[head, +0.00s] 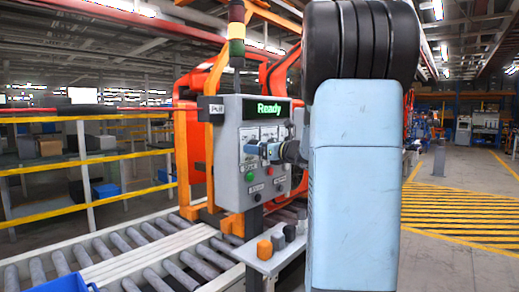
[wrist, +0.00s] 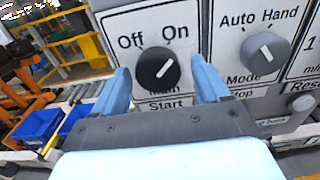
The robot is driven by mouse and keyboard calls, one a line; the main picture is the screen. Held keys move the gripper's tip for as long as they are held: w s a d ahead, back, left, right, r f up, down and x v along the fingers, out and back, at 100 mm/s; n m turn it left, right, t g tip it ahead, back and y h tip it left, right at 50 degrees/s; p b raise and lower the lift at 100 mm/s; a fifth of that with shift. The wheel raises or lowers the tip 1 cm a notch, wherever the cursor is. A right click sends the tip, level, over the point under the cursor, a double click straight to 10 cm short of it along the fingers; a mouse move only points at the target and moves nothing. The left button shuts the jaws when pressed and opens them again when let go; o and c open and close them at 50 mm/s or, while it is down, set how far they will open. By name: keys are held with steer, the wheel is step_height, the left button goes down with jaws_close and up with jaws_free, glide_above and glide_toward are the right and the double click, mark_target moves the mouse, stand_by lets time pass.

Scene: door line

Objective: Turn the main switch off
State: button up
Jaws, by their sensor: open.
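The main switch (wrist: 157,68) is a round black knob with a white pointer mark, in the middle of the wrist view. Off is printed at its upper left and On at its upper right; the mark slants up to the right, toward On. My gripper (wrist: 159,66) is open, with one blue finger on each side of the knob. Gaps show between the fingers and the knob. In the head view my gripper (head: 267,151) is at the front of the grey control panel (head: 232,192) and hides the switch.
A grey Mode knob (wrist: 265,53) marked Auto and Hand is right of the switch. A green Ready display (head: 268,109) tops the panel, with a green button (head: 249,176) lower left. A shelf with orange and grey blocks (head: 264,249) is below. Roller conveyor (head: 130,255) runs at left.

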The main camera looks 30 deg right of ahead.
steer(key=shift+w+a, duration=0.15)
steer(key=shift+w, duration=0.2)
